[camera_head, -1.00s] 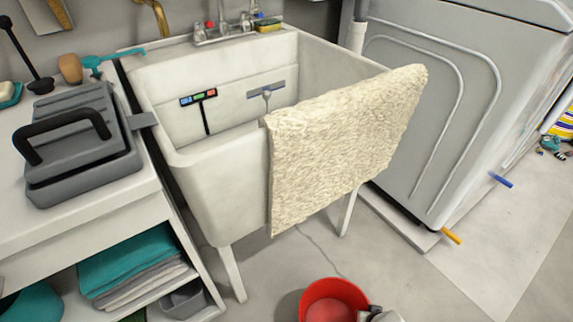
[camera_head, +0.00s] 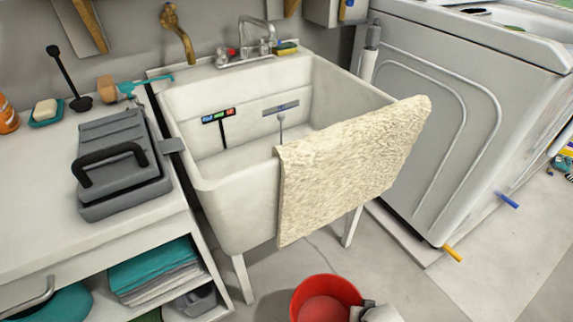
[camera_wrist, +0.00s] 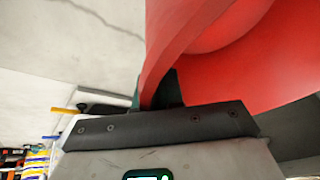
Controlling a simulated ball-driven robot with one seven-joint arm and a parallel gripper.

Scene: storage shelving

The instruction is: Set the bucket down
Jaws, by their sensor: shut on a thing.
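The red bucket (camera_head: 325,300) shows at the bottom of the head view, its opening facing up and its lower part cut off by the frame. My gripper (camera_head: 362,310) is at the right side of its rim. In the wrist view the red bucket (camera_wrist: 235,60) fills the upper right, and my gripper (camera_wrist: 158,92) is shut on its wall. The bucket looks empty inside. Whether its base touches the floor is hidden.
A white utility sink (camera_head: 230,200) with a cream towel (camera_head: 350,165) over its edge stands behind the bucket. A washing machine (camera_head: 450,120) is at the right. The counter (camera_head: 60,225) holds a grey case (camera_head: 120,165). Grey floor (camera_head: 400,280) is clear at the right.

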